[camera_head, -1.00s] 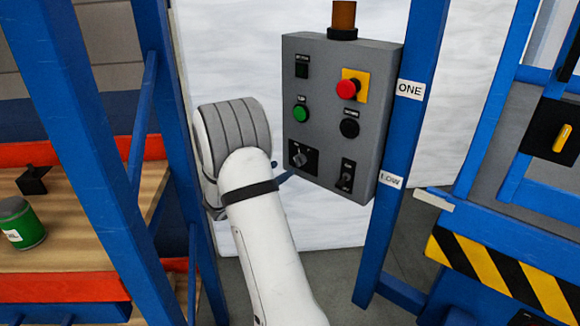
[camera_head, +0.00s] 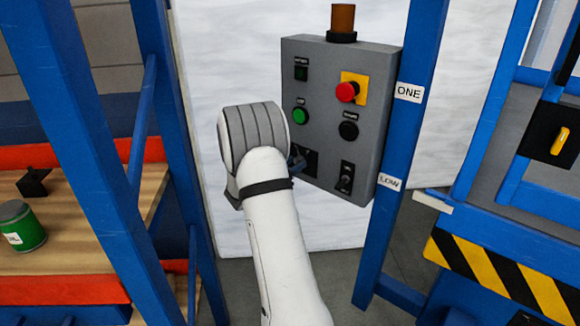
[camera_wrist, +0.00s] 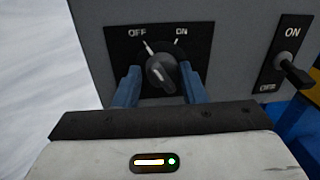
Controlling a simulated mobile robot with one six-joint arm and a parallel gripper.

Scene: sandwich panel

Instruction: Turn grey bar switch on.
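The grey bar switch (camera_wrist: 161,73) is a rotary knob on a black plate (camera_wrist: 198,40) marked OFF at upper left and ON at upper right. Its bar leans toward the upper left, on the OFF side. My gripper (camera_wrist: 160,86) is open, with one blue finger on each side of the knob. I cannot tell whether either finger touches it. In the head view the plate (camera_head: 312,168) shows at the lower left of the grey control box (camera_head: 325,135). My wrist and gripper hide the knob there.
A toggle switch (camera_wrist: 290,70) sits to the right of the knob, on its own ON/OFF plate. The box also carries a red button (camera_head: 346,92), a green button (camera_head: 300,116) and a black button (camera_head: 348,130). A blue post (camera_head: 388,200) stands just right of the box.

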